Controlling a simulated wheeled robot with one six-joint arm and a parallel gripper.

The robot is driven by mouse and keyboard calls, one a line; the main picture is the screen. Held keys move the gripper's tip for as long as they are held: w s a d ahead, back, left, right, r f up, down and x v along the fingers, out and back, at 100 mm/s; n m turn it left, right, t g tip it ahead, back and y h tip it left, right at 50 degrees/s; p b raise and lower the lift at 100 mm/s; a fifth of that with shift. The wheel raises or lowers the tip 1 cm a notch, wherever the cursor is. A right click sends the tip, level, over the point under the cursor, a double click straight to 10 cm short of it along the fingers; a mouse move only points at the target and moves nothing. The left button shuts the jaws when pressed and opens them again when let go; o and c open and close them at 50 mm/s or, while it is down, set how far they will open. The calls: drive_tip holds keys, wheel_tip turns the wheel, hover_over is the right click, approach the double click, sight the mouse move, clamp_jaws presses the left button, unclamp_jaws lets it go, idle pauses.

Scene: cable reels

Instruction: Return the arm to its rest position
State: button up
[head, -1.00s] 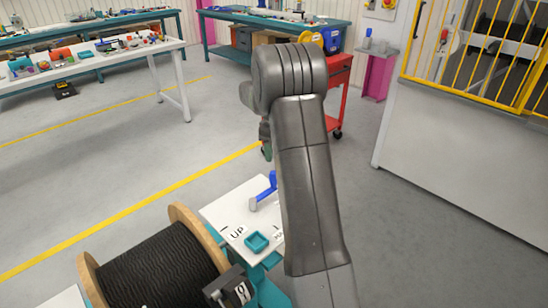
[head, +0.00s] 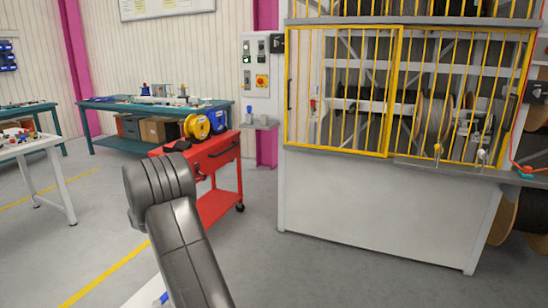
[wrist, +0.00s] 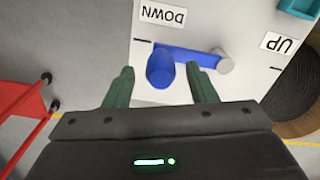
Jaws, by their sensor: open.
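My gripper (wrist: 160,72) is open in the wrist view, its two green fingers apart. A lever with a blue handle (wrist: 160,68) and a grey round end (wrist: 222,60) lies just beyond the fingertips. The handle's end shows between the fingers; I cannot tell whether they touch it. The lever sits on a white panel (wrist: 205,18) marked DOWN and UP. In the head view my arm rises from the bottom edge at the left, bent at its top joint, and the gripper is out of sight. Only a sliver of the white panel (head: 140,294) shows there.
A red cart (head: 222,155) with yellow and blue reels stands behind my arm. A white cabinet with a yellow barred gate (head: 345,90) fills the right. A dark cable reel (wrist: 300,95) lies beside the panel. Grey floor is clear before the cabinet.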

wheel_tip(320, 180, down, 5)
drive_tip(key=shift+r, duration=0.2)
drive_tip(key=shift+r, duration=0.1)
